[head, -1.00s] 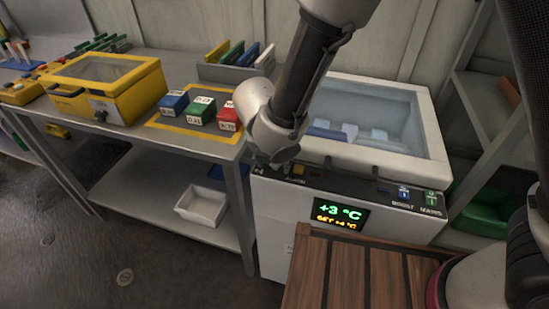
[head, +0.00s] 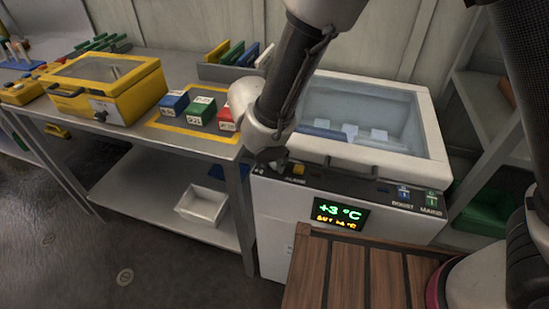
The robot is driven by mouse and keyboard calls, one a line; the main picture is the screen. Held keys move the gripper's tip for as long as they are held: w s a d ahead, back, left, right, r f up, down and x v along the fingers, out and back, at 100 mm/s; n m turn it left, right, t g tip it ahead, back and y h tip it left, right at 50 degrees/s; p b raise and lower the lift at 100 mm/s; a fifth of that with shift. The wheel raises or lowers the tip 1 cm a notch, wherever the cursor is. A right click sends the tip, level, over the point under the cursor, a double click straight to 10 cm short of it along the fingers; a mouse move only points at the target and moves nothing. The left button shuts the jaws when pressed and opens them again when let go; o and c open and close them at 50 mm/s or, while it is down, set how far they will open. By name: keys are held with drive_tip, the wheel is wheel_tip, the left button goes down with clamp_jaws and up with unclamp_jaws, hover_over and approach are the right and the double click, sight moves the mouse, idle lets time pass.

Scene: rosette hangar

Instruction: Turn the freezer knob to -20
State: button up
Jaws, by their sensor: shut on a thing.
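The white freezer (head: 275,215) stands right of the grey bench, with a dark control strip along its front top edge. Its display (head: 340,213) reads +3 °C in green, with a smaller orange SET line that is too blurred to read surely. My gripper (head: 270,160) points down at the left end of the strip, shut on the freezer knob. The knob itself and most of the fingers are hidden by my wrist and the small view.
BOOST (head: 403,194) and MAINS (head: 431,198) switches sit at the strip's right end. The freezer's glazed lid (head: 435,130) is shut. Left, the bench holds a yellow case (head: 110,90) and blue, green and red blocks (head: 202,110). A slatted wooden surface (head: 350,275) lies in front.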

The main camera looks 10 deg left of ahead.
drive_tip(key=m+h, duration=0.1)
drive_tip(key=m, duration=0.3)
drive_tip(key=shift+a+g, duration=0.2)
drive_tip(key=shift+g, duration=0.2)
drive_tip(key=m, duration=0.2)
drive_tip(key=m+h, duration=0.1)
drive_tip(key=m, duration=0.1)
drive_tip(key=shift+w+a+g+h, duration=0.1)
drive_tip(key=shift+w+g+h, duration=0.1)
drive_tip(key=shift+g+h, duration=0.15)
drive_tip(key=m+g, duration=0.1)
drive_tip(key=m, duration=0.3)
drive_tip(key=shift+w+m+g+h, duration=0.15)
drive_tip(key=shift+m+g+h, duration=0.1)
drive_tip(key=shift+m+g, duration=0.1)
drive_tip(key=shift+w+m+g, duration=0.1)
drive_tip(key=shift+m+g, duration=0.7)
drive_tip(key=shift+m, duration=1.05)
drive_tip(key=o, duration=1)
